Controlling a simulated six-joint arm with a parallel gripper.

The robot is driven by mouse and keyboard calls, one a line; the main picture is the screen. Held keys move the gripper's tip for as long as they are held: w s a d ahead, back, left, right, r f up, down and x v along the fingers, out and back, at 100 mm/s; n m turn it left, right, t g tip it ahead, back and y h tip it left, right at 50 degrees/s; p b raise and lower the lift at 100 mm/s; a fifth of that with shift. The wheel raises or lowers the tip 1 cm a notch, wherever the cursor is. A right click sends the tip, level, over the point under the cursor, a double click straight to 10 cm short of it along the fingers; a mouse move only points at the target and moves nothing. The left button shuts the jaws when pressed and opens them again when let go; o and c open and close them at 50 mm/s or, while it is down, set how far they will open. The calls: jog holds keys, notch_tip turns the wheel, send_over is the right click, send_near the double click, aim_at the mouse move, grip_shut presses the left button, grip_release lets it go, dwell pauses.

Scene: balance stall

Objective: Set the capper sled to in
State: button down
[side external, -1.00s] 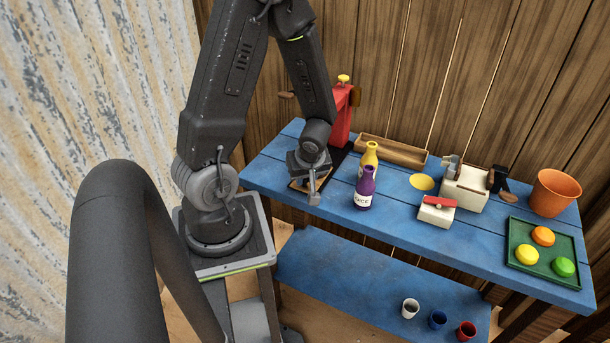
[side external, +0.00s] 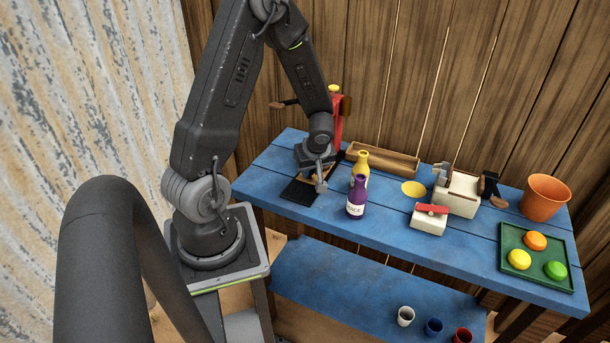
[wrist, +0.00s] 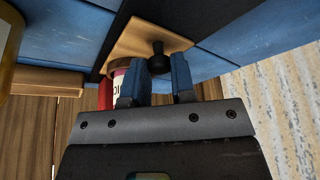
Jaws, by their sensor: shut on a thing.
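The capper sled is a tan wooden plate (wrist: 148,38) with a black knob (wrist: 157,58), lying on a dark track. In the side external view the wood (side external: 318,176) shows partly behind my gripper. My gripper (side external: 321,187) is at the sled. In the wrist view my gripper (wrist: 160,72) is shut on the knob, with a finger on each side. The red capper (side external: 337,122) stands at the back, partly hidden by my arm. The bare black track (side external: 298,191) shows in front of the sled. A white label with dark letters (wrist: 119,84) shows beside one finger.
A purple bottle (side external: 356,199) and a yellow bottle (side external: 362,162) stand close to the right of my gripper. A wooden trough (side external: 384,160) lies behind them. Farther right are a white box with a red top (side external: 430,220), an orange pot (side external: 545,198) and a green tray (side external: 527,277).

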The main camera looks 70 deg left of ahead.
jog(key=shift+w+a, duration=0.2)
jog(key=c, duration=1)
grip_release()
jog(key=shift+r, duration=0.1)
jog(key=v, duration=1.3)
jog(key=shift+d+r, duration=0.15)
jog(key=shift+r, duration=0.1)
jog(key=s+d+r+m+t+h, duration=0.1)
jog(key=s+d+r+m+t, duration=0.1)
jog(key=d+r+m, duration=0.2)
jog(key=s+d+r+m+t+h, duration=0.1)
jog(key=s+d+r+m+h, duration=0.1)
jog(key=d+m, duration=0.6)
jog(key=s+d+r+m+t+h, duration=0.1)
jog(key=s+d+r+m+t, duration=0.1)
jog(key=s+d+r+m, duration=0.2)
jog(key=shift+d+r+m+t+h, duration=0.1)
jog(key=shift+d+r+m, duration=0.25)
jog(key=shift+d, duration=0.35)
jog(key=shift+d+r+m+t+h, duration=0.1)
jog(key=shift+d+r+m, duration=0.25)
jog(key=shift+d, duration=0.35)
jog(key=shift+d+r+m+t+h, duration=0.1)
jog(key=shift+d+r+m, duration=0.25)
jog(key=shift+d, duration=0.35)
